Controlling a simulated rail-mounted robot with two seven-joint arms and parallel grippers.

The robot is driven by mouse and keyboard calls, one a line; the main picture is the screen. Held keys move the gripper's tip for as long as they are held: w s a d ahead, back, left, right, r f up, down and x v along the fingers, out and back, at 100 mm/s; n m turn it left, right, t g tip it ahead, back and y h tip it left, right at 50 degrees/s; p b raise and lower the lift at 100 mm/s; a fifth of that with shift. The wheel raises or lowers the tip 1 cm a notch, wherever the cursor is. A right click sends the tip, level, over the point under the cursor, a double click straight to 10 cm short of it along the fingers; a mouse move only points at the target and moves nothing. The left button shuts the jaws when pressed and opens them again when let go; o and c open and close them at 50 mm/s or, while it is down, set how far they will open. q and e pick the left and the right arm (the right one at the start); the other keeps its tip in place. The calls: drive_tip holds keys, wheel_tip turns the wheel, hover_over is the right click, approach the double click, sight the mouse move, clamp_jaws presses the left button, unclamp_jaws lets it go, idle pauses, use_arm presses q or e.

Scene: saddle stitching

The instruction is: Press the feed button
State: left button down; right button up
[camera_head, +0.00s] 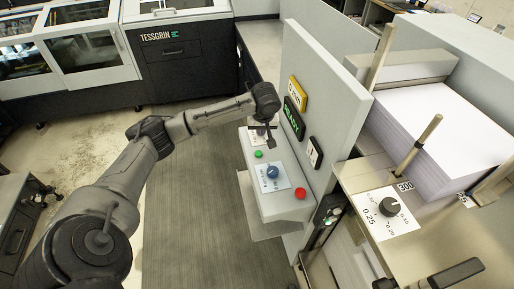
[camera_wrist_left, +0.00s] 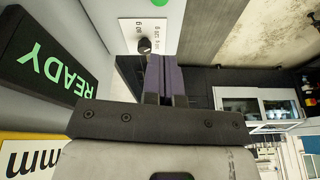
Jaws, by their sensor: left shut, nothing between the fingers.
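The sloped grey control panel (camera_head: 283,208) stands right of centre in the head view. It carries a green button (camera_head: 258,154), a blue knob (camera_head: 272,172) on a white card and a red button (camera_head: 300,192). I cannot read which one is labelled feed. My left gripper (camera_head: 270,141) is shut and empty, fingers down over the panel's far end, just beyond the green button. In the left wrist view the shut fingers (camera_wrist_left: 161,77) point at the panel, near a black knob (camera_wrist_left: 144,45) on a white label. A green button (camera_wrist_left: 160,2) is cut by the top edge. My right gripper is not visible.
A grey upright wall stands right of the panel, with a yellow sign (camera_head: 295,91), a green READY sign (camera_head: 293,118) and a switch plate (camera_head: 314,152). The READY sign (camera_wrist_left: 45,60) is close beside my gripper. A paper stack (camera_head: 440,120) lies right. Floor left is open.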

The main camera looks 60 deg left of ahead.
sight(258, 153)
use_arm(q)
drive_tip(key=shift+n, duration=1)
drive_tip(key=shift+a, duration=0.1)
drive_tip(key=x, duration=0.8)
drive_tip(key=b+x, duration=0.1)
drive_tip(key=x, duration=0.3)
drive_tip(key=shift+s+d+f, duration=0.1)
drive_tip(key=shift+d+f, duration=0.15)
drive_tip(key=shift+f, duration=0.75)
